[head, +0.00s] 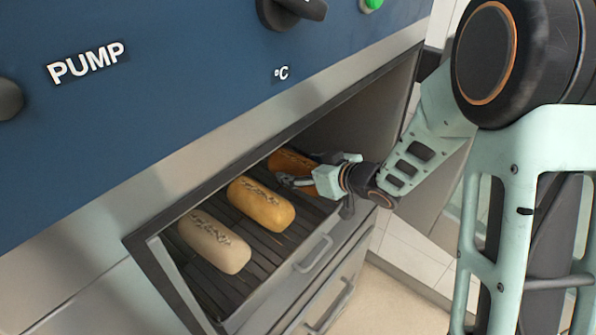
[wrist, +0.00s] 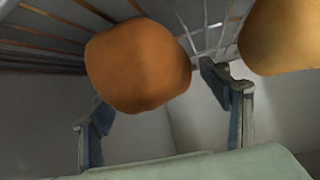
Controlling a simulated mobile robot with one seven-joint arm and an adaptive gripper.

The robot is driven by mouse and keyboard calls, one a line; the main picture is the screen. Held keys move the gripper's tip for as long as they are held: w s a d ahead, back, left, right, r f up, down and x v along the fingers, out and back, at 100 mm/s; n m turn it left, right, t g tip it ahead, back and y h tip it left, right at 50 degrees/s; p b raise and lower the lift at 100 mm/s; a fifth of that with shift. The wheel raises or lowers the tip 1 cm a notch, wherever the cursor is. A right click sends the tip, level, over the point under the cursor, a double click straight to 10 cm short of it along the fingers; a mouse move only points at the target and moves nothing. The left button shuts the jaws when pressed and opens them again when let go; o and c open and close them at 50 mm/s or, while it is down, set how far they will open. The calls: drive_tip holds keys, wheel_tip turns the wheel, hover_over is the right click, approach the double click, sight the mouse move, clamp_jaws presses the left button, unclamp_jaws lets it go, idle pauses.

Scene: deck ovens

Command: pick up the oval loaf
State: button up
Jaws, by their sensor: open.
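Three elongated, rounded loaves lie in a row on the dark slatted rack: a pale one (head: 214,243) at the front left, a golden one (head: 262,204) in the middle, and a darker brown one (head: 284,160) at the back. I cannot tell by shape alone which is the oval loaf. My gripper (head: 313,170) is open at the brown loaf and partly hides it. In the wrist view the brown loaf (wrist: 138,66) shows end-on, between and beyond the spread fingers (wrist: 155,92). Contact cannot be told. The golden loaf (wrist: 285,38) is at the upper right there.
The rack (head: 232,268) sits in an open metal compartment under the blue oven panel (head: 170,110). Its side wall (head: 372,118) stands close behind my gripper. A front with bar handles (head: 314,254) borders the rack. Open floor (head: 395,308) lies at the lower right.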

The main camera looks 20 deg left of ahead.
drive_tip(key=c, duration=1.4)
drive_tip(key=shift+r, duration=0.1)
drive_tip(key=shift+c, duration=0.2)
